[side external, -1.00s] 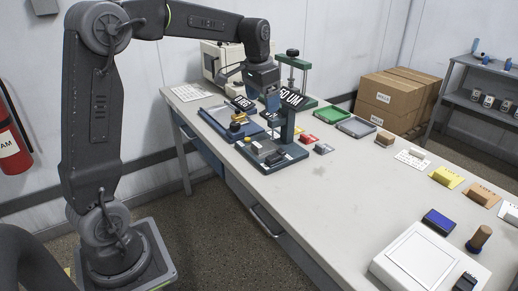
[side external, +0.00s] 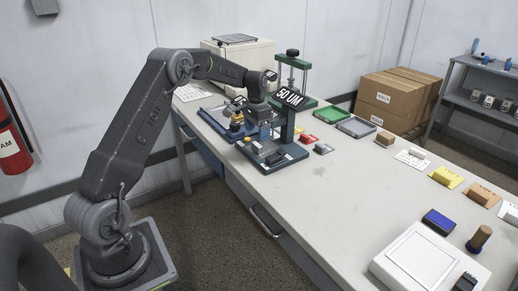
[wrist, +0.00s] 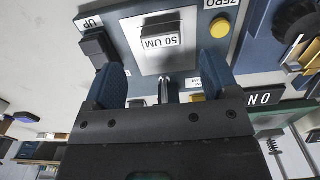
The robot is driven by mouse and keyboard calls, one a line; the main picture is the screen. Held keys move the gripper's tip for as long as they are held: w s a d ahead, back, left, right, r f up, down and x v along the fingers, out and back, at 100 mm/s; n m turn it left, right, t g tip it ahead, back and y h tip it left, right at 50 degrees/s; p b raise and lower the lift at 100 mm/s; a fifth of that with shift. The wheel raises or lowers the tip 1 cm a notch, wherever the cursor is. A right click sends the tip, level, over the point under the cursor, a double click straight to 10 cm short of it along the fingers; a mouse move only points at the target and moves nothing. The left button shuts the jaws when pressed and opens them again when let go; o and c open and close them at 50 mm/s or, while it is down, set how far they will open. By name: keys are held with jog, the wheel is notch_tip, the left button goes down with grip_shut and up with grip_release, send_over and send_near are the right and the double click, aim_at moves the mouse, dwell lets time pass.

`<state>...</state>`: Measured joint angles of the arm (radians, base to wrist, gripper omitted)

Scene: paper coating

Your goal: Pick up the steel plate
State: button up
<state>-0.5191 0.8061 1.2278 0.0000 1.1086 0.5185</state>
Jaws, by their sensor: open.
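A grey block labelled "50 UM" (wrist: 158,27), seemingly the steel plate's handle, sits on a pale flat surface of the blue gauge base in the wrist view. In the side external view this small piece is hard to make out near my gripper. My gripper (wrist: 161,66) is open and empty. Its two blue fingertips point toward the block, one on each side, apart from it. In the side external view my gripper (side external: 264,131) hangs low over the blue gauge base (side external: 277,158), beside its upright.
A yellow button (wrist: 220,29) marked "ZERO" and a dark "UP" button (wrist: 98,46) flank the block. A white box (side external: 417,260) stands at the front right.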

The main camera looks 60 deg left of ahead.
aim_at(255, 145)
jog(key=shift+s+f, duration=0.2)
jog(key=shift+f, duration=1.35)
jog(key=shift+s+f, duration=0.15)
jog(key=shift+f, duration=1.4)
jog(key=shift+a+r, duration=0.1)
jog(key=c, duration=1.1)
jog(key=shift+r, duration=0.85)
jog(key=s, duration=1.8)
jog(key=shift+w+f, duration=0.15)
jog(key=shift+w, duration=1.1)
jog(key=shift+w+f, duration=0.2)
jog(key=shift+w, duration=1.1)
jog(key=shift+w+f, duration=0.15)
jog(key=shift+w, duration=1.1)
jog(key=shift+r, duration=0.1)
